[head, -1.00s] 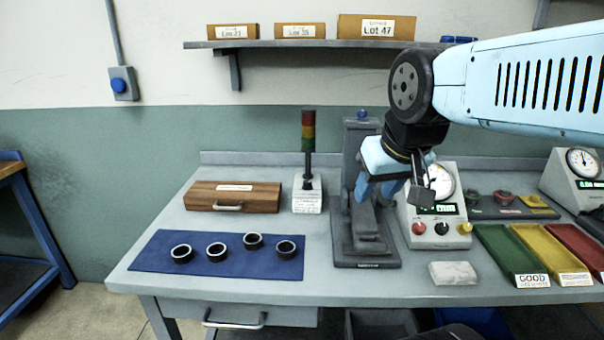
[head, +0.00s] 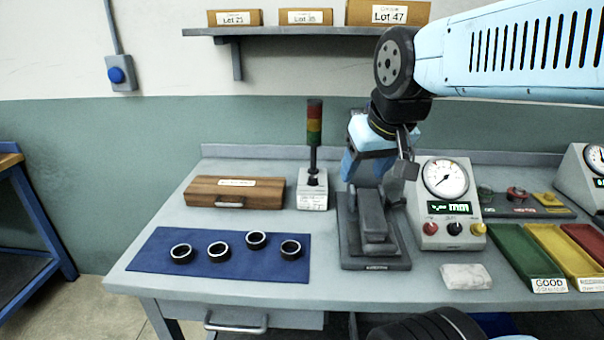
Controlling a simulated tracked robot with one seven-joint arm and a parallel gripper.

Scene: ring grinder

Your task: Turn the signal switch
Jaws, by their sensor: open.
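The signal tower (head: 314,125) stands upright on the bench, with red, amber and green segments on a dark pole. Its pale base box (head: 313,200) carries a label and a small dark knob (head: 313,181) that looks like the switch; its setting is too small to tell. The fingertips are partly hidden against the press, and I see nothing held.
The grey press (head: 375,262) stands right of the tower, with a gauge box (head: 446,200) beside it. A wooden case (head: 234,192) lies left of the tower. Several rings sit on a blue mat (head: 220,268). A shelf (head: 290,32) hangs above.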

